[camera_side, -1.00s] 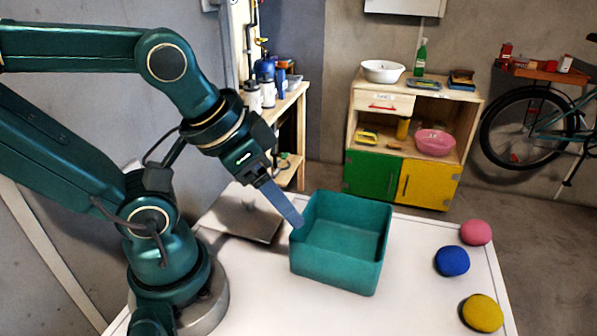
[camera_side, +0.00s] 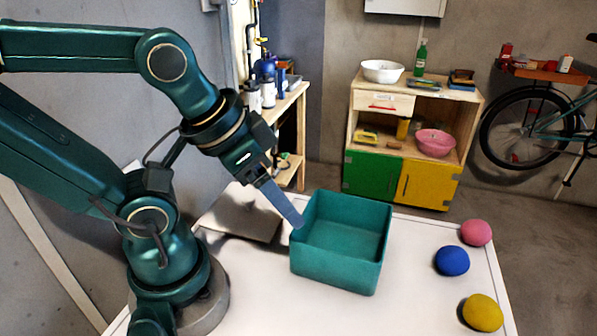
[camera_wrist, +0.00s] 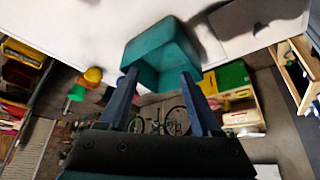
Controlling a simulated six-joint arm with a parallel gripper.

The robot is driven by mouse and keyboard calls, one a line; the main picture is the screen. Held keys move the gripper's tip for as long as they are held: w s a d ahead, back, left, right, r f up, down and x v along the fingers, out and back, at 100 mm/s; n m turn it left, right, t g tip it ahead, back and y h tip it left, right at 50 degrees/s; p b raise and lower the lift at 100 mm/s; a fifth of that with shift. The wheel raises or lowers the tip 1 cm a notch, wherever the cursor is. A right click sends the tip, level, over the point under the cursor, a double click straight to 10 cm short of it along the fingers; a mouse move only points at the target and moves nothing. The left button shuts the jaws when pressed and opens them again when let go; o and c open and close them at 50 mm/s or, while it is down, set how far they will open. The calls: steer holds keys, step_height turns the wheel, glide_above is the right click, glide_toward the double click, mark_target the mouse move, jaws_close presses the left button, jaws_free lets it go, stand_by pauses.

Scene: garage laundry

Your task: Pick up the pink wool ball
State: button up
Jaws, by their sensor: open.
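The pink wool ball (camera_side: 476,233) rests on the white table near its right edge in the side view. The blue ball (camera_side: 452,261) and the yellow ball (camera_side: 482,312) lie nearer the camera. My gripper (camera_side: 284,203) is far to their left, angled down beside the left rim of the teal box (camera_side: 340,270). In the wrist view its two fingers (camera_wrist: 158,100) stand wide apart with nothing between them, and the teal box (camera_wrist: 150,48) shows beyond them. I cannot make out the pink ball clearly in the wrist view.
The open-topped teal box stands between my gripper and the balls and looks empty inside. A grey plate (camera_side: 240,218) lies at the back left. A wooden cabinet (camera_side: 412,140) stands behind.

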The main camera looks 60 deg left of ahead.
steer(key=shift+o, duration=0.9)
